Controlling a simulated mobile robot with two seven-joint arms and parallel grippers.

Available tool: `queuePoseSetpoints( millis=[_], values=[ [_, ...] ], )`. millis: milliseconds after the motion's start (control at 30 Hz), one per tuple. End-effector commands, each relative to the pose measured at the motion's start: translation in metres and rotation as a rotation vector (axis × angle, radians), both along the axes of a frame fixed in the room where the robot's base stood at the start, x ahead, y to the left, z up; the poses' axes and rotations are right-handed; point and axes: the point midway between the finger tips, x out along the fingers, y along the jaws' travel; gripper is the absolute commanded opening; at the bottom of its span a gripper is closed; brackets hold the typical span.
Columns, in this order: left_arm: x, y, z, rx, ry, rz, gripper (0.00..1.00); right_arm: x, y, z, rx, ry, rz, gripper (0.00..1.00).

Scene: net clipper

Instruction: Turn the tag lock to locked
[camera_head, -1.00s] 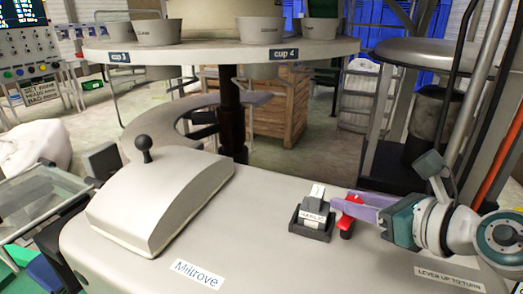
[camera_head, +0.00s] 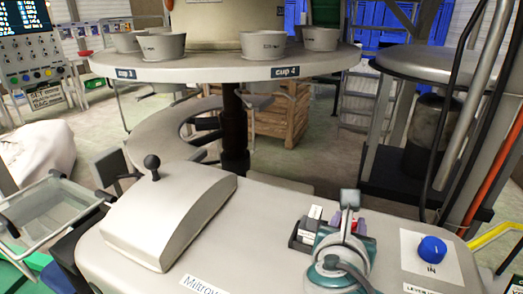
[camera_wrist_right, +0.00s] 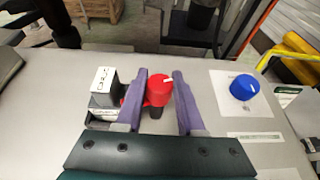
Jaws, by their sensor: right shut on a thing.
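The tag lock shows as a red knob (camera_wrist_right: 159,90) with a white mark on top, on the pale machine top beside a black tag holder (camera_wrist_right: 103,103). In the wrist view it sits between the purple fingers of my right gripper (camera_wrist_right: 163,92), which is shut on it. In the head view the right gripper (camera_head: 348,222) and its wrist hide most of the knob; only a little red shows. The tag holder (camera_head: 302,236) carries a white tag, to the left of the gripper. My left gripper is not in view.
A blue knob (camera_head: 432,249) marked IN stands to the right on a white plate. A domed cover with a black ball lever (camera_head: 152,165) is at the left. A round table (camera_head: 220,66) with several cups stands behind. The machine top between cover and holder is clear.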

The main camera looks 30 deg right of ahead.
Motion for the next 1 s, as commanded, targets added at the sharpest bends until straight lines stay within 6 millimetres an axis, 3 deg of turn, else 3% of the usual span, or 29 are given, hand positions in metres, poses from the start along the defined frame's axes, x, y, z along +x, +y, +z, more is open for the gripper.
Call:
queuePoseSetpoints(
  millis=[100, 400, 1000],
  values=[
    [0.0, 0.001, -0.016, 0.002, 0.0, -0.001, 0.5, 0.002, 0.001, -0.004, 0.002, -0.004, -0.095, 0.0],
    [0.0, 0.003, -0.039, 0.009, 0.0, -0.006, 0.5, 0.002, 0.0, -0.004, 0.001, -0.003, -0.287, 0.0],
    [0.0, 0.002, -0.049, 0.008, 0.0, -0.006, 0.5, 0.0, -0.001, -0.001, 0.0, -0.001, -0.386, 0.0]
  ],
)
